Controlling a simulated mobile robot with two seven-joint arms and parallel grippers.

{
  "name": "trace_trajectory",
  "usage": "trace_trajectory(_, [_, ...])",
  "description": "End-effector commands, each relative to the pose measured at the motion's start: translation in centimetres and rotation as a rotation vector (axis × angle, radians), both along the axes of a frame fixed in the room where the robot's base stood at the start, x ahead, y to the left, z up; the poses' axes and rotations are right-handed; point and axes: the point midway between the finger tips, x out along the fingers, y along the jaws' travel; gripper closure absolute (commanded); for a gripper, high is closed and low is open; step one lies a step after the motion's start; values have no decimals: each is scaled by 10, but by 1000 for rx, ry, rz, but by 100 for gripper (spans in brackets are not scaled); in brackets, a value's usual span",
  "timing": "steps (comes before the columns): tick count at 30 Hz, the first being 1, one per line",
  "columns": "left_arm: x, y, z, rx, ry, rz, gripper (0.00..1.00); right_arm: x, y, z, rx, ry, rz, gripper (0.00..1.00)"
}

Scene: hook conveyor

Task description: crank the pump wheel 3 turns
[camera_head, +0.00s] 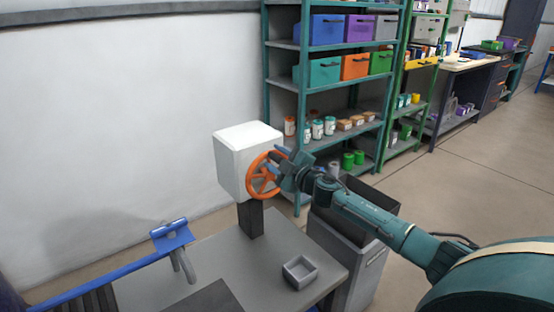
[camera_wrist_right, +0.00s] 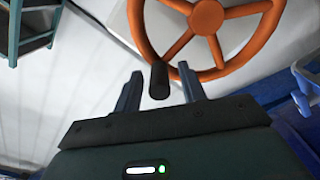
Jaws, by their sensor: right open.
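The orange pump wheel (camera_head: 252,180) is mounted upright on the front of a white box (camera_head: 240,150), which stands on a dark post. My right gripper (camera_head: 281,161) is at the wheel's right side and covers part of its rim. In the right wrist view the wheel's hub and spokes (camera_wrist_right: 207,17) show at the top. A dark crank handle (camera_wrist_right: 159,80) sticks out from the rim. It sits between the two spread fingers of my right gripper (camera_wrist_right: 160,92), with gaps visible on both sides. My left gripper is not in view.
A grey table (camera_head: 222,252) bears the post and a small grey tray (camera_head: 300,271). A blue bar with a bracket (camera_head: 172,236) is at the left. A grey bin (camera_head: 345,262) stands beside the table. A teal shelf with boxes (camera_head: 301,85) stands behind.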

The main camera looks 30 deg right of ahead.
Motion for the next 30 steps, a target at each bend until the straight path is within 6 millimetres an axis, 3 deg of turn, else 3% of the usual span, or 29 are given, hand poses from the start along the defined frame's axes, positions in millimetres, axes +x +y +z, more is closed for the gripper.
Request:
trace_trajectory(2, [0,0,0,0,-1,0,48,0,0,0,0,0,0,61])
trace_trajectory(16, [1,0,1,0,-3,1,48,0,0,0,0,0,0,99])
trace_trajectory(30, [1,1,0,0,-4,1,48,0,-2,-1,-7,0,-1,100])
